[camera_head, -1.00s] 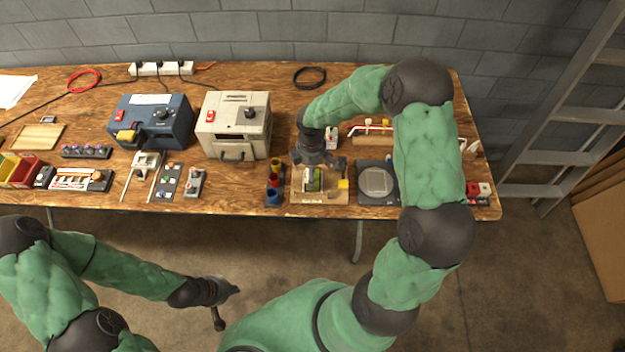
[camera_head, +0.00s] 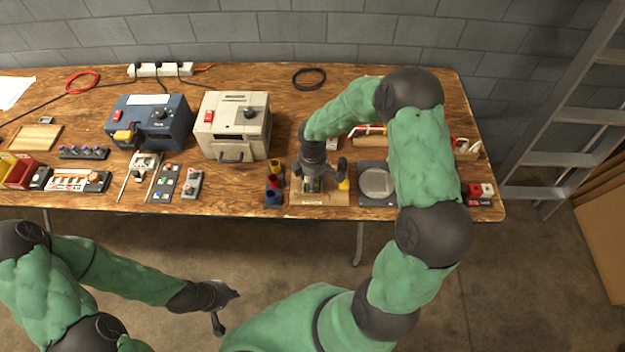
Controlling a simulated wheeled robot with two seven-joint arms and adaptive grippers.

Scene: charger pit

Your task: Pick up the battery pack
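A green and dark battery pack (camera_head: 313,185) stands in a wooden holder (camera_head: 322,199) near the front edge of the bench, right of centre. My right gripper (camera_head: 319,178) points down right over the pack and hides most of it. Its fingers look spread to either side of the pack; contact is too small to tell. My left gripper (camera_head: 226,308) is empty and low over the floor in front of the bench, its two fingers apart.
A strip of coloured cups (camera_head: 273,184) stands close left of the holder, and a dark scale-like device (camera_head: 376,184) close right. A beige box (camera_head: 233,125) and a blue box (camera_head: 152,121) stand farther left. A ladder (camera_head: 560,120) leans at right.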

